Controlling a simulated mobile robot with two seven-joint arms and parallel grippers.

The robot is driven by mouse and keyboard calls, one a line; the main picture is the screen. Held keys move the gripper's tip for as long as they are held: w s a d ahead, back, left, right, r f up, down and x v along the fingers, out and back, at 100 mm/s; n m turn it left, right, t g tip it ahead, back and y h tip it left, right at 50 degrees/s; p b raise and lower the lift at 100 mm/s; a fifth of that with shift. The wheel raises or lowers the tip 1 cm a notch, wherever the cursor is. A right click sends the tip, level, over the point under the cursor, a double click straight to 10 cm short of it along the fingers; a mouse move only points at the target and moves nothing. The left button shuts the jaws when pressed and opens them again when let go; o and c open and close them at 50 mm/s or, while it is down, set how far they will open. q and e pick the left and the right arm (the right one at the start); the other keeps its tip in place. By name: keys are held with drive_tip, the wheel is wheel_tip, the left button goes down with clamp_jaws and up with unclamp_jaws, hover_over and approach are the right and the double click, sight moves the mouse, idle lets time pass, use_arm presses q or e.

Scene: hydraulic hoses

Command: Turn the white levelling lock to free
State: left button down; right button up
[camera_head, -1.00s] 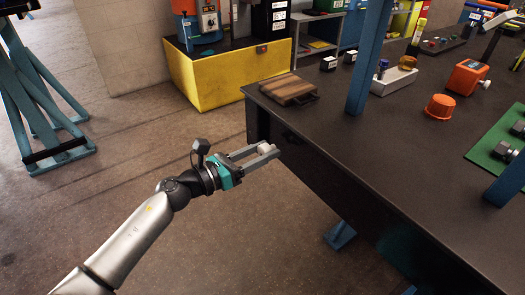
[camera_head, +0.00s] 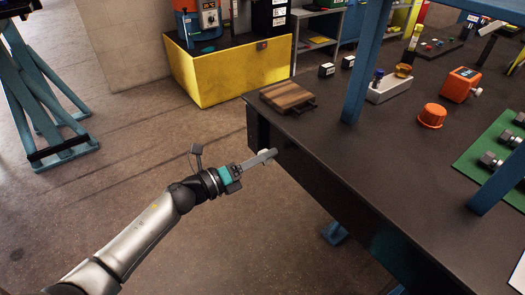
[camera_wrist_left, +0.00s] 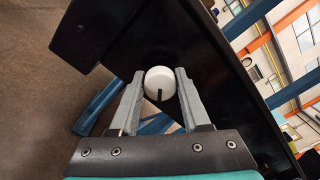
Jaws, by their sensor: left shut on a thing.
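The white levelling lock (camera_wrist_left: 160,78) is a round white knob on the dark side face of the workbench (camera_head: 345,178). A dark mark on it points down in the left wrist view. In the head view only a small white part of it shows behind the fingers. My left gripper (camera_head: 267,156) is at the bench's near left side. Its two grey fingers are shut on the knob, one on each side, as the left wrist view shows. Labels for the lock's positions cannot be made out. My right gripper is not in view.
A wooden board (camera_head: 287,96) lies on the bench corner above my gripper. Blue posts (camera_head: 368,60) rise from the bench. An orange cap (camera_head: 432,115) and a white tray (camera_head: 388,88) stand farther back. A yellow cabinet (camera_head: 225,75) is behind.

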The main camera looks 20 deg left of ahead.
use_arm(q)
drive_tip(key=n+p, duration=0.3)
drive_tip(key=n, duration=0.4)
drive_tip(key=shift+p, duration=0.3)
drive_tip(key=shift+n+p, duration=0.55)
drive_tip(key=shift+n, duration=0.85)
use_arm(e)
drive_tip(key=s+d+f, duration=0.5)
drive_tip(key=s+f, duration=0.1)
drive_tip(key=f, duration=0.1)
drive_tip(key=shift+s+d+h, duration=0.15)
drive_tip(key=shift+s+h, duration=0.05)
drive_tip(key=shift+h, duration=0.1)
use_arm(q)
drive_tip(key=shift+f, duration=0.1)
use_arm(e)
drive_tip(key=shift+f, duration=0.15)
use_arm(q)
drive_tip(key=shift+c, duration=1.8)
unclamp_jaws()
drive_tip(key=shift+s+a, duration=0.1)
